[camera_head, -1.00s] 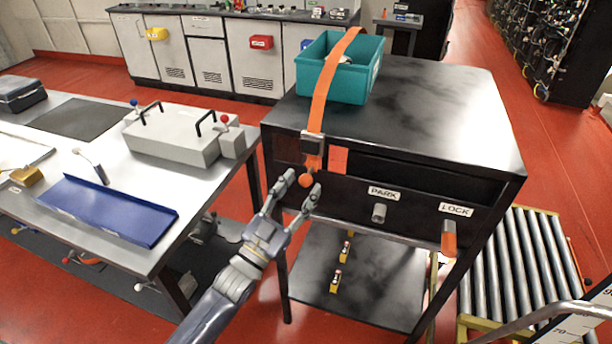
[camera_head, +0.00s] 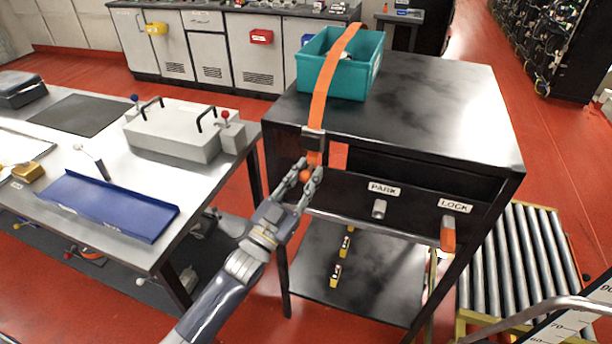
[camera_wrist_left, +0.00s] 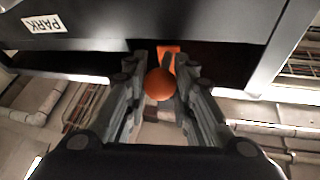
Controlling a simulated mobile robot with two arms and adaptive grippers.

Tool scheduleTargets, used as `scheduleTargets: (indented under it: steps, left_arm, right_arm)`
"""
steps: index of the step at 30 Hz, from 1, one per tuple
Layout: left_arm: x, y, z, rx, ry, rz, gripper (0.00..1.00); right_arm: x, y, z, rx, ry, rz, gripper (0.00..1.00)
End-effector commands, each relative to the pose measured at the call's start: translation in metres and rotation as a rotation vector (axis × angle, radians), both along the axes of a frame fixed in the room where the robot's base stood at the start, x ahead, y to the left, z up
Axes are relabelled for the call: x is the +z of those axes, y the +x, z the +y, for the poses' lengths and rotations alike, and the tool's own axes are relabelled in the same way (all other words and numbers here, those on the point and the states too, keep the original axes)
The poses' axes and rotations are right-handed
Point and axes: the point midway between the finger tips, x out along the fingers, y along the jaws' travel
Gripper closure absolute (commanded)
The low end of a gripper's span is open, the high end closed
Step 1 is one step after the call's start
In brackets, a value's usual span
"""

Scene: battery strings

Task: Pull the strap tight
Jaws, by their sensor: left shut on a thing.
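An orange strap (camera_head: 322,92) runs over a teal bin (camera_head: 366,76) on the black cabinet top and down the front edge through a dark buckle (camera_head: 312,139). An orange ball (camera_head: 305,176) sits at the strap's lower end. My left gripper (camera_head: 307,175) is shut on the orange ball, just below the buckle. In the left wrist view the ball (camera_wrist_left: 159,84) sits between the two fingers, with a piece of orange strap behind it. My right gripper is not in view.
The black cabinet (camera_head: 440,120) has a PARK knob (camera_head: 379,208) and an orange LOCK handle (camera_head: 448,236) on its front. A metal table (camera_head: 100,225) with a blue tray (camera_head: 110,208) stands to the left. A roller conveyor (camera_head: 525,265) is at right.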

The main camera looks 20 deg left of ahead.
Motion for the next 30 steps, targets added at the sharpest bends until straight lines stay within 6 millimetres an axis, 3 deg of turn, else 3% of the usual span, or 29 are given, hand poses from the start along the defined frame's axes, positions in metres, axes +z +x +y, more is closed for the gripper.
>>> scheduleTargets:
  steps: [15,26,27,30]
  left_arm:
    - [-0.072,0.0,0.0,-0.001,0.001,0.002,1.0]
    - [-0.076,0.0,0.0,-0.001,0.0,0.004,1.0]
    - [-0.076,0.0,0.0,-0.001,0.0,0.004,0.74]
    - [-0.076,0.0,0.0,-0.001,0.0,0.004,0.54]
  right_arm:
    - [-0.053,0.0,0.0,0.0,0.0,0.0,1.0]
    - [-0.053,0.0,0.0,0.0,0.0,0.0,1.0]
    - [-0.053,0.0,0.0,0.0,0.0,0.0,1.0]
    - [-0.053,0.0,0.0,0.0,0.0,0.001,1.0]
